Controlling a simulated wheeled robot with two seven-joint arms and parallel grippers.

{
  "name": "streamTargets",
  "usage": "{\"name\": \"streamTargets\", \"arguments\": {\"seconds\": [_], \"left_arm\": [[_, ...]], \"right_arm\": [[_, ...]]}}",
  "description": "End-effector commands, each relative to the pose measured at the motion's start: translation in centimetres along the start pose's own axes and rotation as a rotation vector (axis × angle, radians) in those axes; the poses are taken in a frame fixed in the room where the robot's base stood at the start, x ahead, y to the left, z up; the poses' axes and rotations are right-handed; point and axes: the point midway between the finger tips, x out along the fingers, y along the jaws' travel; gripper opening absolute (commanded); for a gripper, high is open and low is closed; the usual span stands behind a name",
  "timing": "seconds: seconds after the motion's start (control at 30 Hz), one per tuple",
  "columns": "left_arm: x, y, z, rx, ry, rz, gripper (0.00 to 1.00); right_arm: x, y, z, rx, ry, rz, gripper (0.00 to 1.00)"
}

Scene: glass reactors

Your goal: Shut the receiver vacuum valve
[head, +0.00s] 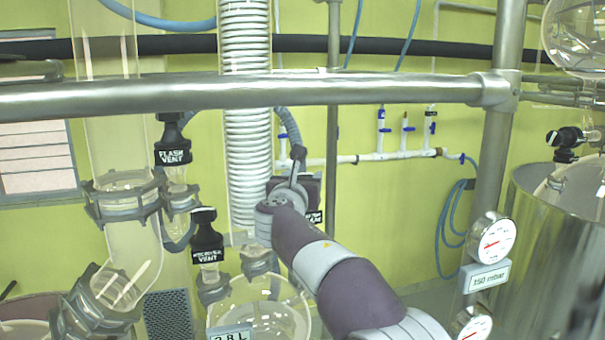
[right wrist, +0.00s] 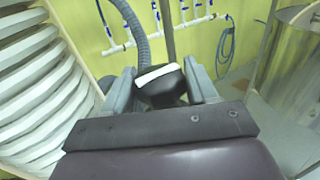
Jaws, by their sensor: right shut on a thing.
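The receiver vacuum valve shows in the right wrist view as a black knob (right wrist: 160,88) with a white label edge on top. It sits between the two grey fingers of my right gripper (right wrist: 162,92), which is shut on it. In the head view my right arm reaches up from the lower right, and the right gripper (head: 297,181) is near the white coiled column. There the arm hides most of the valve; part of its black-and-white label (head: 315,217) shows beside the wrist. My left gripper is in neither view.
The flash vent valve (head: 173,146) and receiver vent valve (head: 207,238) stand to the left on glassware. A steel rail (head: 240,94) crosses above. A grey hose (head: 289,126) runs down to the valve area. Pressure gauges (head: 491,240) and a steel vessel (head: 545,245) are at right.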

Motion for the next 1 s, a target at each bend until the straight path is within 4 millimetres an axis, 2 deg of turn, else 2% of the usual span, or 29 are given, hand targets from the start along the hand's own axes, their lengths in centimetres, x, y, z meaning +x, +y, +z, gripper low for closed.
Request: {"name": "streamTargets", "arguments": {"seconds": [0.07, 0.1, 0.13, 0.37, 0.47, 0.77, 0.9, 1.0], "left_arm": [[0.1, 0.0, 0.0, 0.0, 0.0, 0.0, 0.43], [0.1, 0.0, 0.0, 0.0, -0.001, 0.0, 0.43], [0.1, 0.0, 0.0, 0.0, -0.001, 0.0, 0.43], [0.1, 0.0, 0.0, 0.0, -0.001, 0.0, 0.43], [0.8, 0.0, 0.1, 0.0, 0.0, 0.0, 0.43], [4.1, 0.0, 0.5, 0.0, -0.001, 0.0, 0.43], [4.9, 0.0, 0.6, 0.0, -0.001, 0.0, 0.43], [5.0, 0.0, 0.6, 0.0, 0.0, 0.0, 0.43]], "right_arm": [[0.0, 0.0, 0.1, 0.001, -0.003, 0.001, 0.31], [0.0, 0.0, 0.1, 0.001, -0.003, 0.002, 0.64], [0.0, 0.0, 0.1, 0.001, -0.003, 0.002, 0.7], [0.0, -0.1, 0.1, 0.001, -0.002, 0.002, 0.7], [-0.6, 0.0, -0.2, 0.001, -0.003, 0.003, 0.7], [-5.4, 0.0, -0.5, 0.001, -0.003, 0.005, 0.7], [-7.3, 0.0, -0.3, 0.002, -0.002, 0.004, 0.7], [-8.0, -0.1, -0.1, 0.001, -0.001, 0.003, 0.7]]}}
